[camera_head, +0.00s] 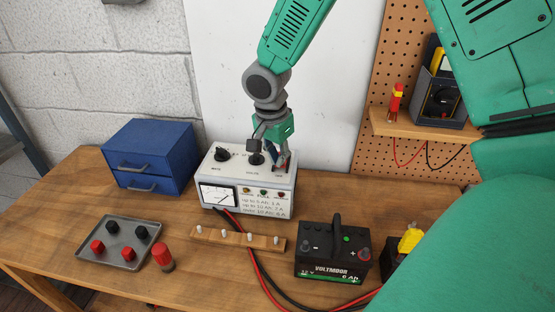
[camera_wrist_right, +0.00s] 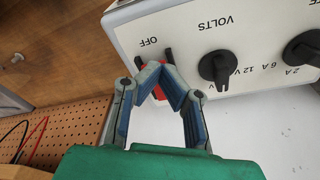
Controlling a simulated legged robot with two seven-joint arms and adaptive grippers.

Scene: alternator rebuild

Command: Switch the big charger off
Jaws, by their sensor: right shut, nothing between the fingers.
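The big charger (camera_head: 222,172) is a pale box on the bench with black knobs, a meter and printed text on its front. My right gripper (camera_head: 281,166) is over the right end of its top, pointing down. In the right wrist view, the gripper (camera_wrist_right: 160,72) is shut and empty, its blue-padded fingertips at the red power switch (camera_wrist_right: 159,93). The switch sits by the label OFF and is partly hidden by the fingers. I cannot tell whether they touch it or which way it is set. My left gripper is not in view.
A blue drawer box (camera_head: 152,155) stands left of the charger. In front are a tray (camera_head: 120,258) with red and black caps, a wooden strip (camera_head: 238,240) with pegs and a black battery (camera_head: 333,254). A pegboard shelf (camera_head: 415,124) holds a meter at right.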

